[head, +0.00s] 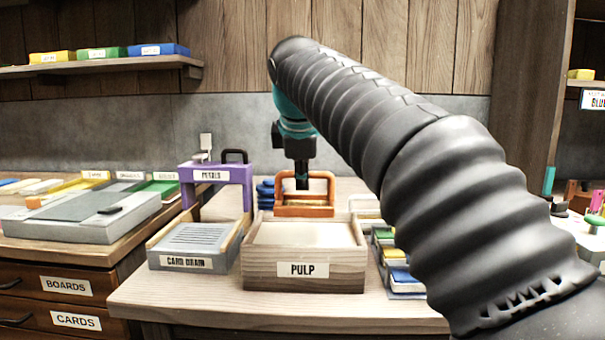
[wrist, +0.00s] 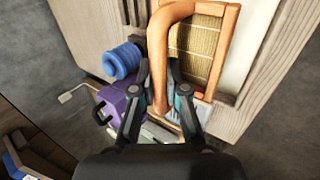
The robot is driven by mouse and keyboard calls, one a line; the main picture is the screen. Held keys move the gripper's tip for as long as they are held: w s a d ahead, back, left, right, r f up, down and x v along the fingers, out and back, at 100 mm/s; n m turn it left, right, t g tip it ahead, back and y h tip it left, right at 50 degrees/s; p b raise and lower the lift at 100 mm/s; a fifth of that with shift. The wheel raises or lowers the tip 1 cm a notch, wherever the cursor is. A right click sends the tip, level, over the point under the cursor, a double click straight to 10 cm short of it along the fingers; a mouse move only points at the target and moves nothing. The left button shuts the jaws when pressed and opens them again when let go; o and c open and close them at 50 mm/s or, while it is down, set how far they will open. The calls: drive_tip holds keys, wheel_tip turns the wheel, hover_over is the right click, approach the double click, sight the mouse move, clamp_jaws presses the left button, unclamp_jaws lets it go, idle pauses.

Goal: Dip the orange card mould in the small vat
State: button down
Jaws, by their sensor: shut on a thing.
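My gripper (head: 301,182) is shut on the handle of the orange mould (head: 305,210), at the far end of the small wooden vat (head: 262,272) labelled PULP. In the wrist view, my gripper's fingers (wrist: 161,82) close on the mould's orange handle bar (wrist: 160,45). The mould's tan mesh (wrist: 198,48) shows beside the vat's pale contents and its wooden wall (wrist: 280,75). The vat holds a pale, level surface. I cannot tell whether the mould's lower edge is above the pulp or touching it.
A purple stand (head: 238,174) and a grey CARD DRAIN tray (head: 191,240) are left of the vat. A blue object (head: 265,190) is behind it, close to the mould, and also shows in the wrist view (wrist: 123,60). Coloured items (head: 400,275) crowd the right side.

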drive_tip(key=shift+f+b, duration=3.6)
drive_tip(key=shift+f, duration=1.35)
drive_tip(key=shift+r, duration=0.2)
drive_tip(key=shift+r+p, duration=4)
drive_tip(key=shift+p, duration=0.4)
drive_tip(key=shift+a, duration=0.1)
